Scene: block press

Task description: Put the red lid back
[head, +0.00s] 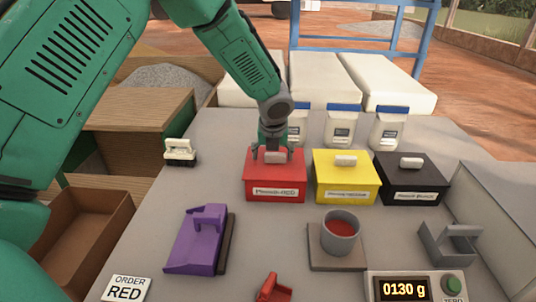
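The red box (275,187) stands at the middle of the grey table with a white label on its front. Its red lid (254,160) appears to lie on top of it, with a pale handle (275,157) in the middle. My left gripper (274,154) points down over the lid. Its fingers are spread on either side of the handle and look apart from it. Part of the lid is hidden behind the gripper. My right gripper is not in view.
The yellow box (345,182) and black box (413,186) stand close on the right. In front are a purple tool (198,242), a grey cup (340,236) of red material, a scale display (404,289) and a red object (272,288).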

